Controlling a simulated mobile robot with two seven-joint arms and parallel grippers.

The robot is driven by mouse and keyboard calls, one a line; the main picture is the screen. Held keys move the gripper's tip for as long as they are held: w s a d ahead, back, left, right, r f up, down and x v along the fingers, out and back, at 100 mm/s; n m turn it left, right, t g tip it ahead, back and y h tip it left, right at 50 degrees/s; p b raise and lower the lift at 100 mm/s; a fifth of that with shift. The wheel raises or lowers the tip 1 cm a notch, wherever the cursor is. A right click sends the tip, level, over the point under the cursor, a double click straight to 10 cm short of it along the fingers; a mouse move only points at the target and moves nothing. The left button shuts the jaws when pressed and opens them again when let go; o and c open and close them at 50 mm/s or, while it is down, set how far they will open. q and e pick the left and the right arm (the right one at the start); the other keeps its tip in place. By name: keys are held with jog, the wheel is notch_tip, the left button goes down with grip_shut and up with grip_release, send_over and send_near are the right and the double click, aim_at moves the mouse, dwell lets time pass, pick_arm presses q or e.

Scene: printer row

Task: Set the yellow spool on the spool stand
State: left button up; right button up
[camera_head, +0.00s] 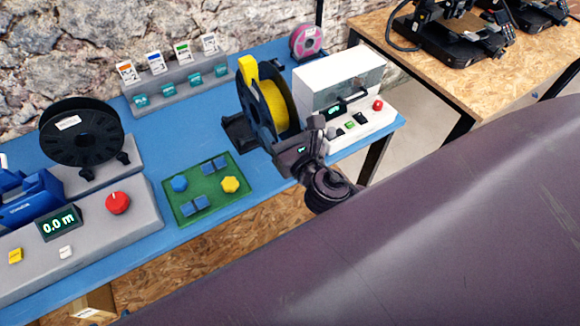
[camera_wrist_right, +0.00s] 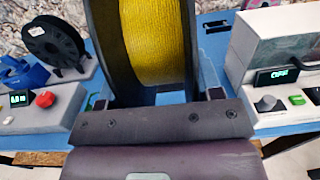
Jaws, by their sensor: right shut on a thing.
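The yellow spool (camera_head: 273,104), with black flanges, is held upright above the blue table. My right gripper (camera_head: 268,140) is shut on its lower part. In the right wrist view the spool's yellow winding (camera_wrist_right: 155,40) and dark flanges fill the middle, between the fingers of the gripper (camera_wrist_right: 158,98). A small dark piece (camera_wrist_right: 217,25) on the table shows behind the spool; it may be part of the spool stand, but I cannot tell. The held spool hides much of the table behind it. My left gripper is not in view.
A white machine (camera_head: 340,85) with a red button stands right of the spool. A pink spool (camera_head: 306,41) is behind. A green mat (camera_head: 208,205) with small parts lies in front. A black spool (camera_head: 82,135) sits on a grey unit at left.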

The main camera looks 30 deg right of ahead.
jog(key=s+f+b, duration=0.3)
jog(key=f, duration=0.5)
pick_arm(q)
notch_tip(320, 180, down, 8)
jog(key=b, duration=0.4)
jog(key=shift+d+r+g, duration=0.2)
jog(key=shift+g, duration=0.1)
pick_arm(e)
jog(key=w+f, duration=0.2)
jog(key=w, duration=1.7)
jog(key=shift+w+a+f, duration=0.3)
jog(key=shift+w, duration=0.1)
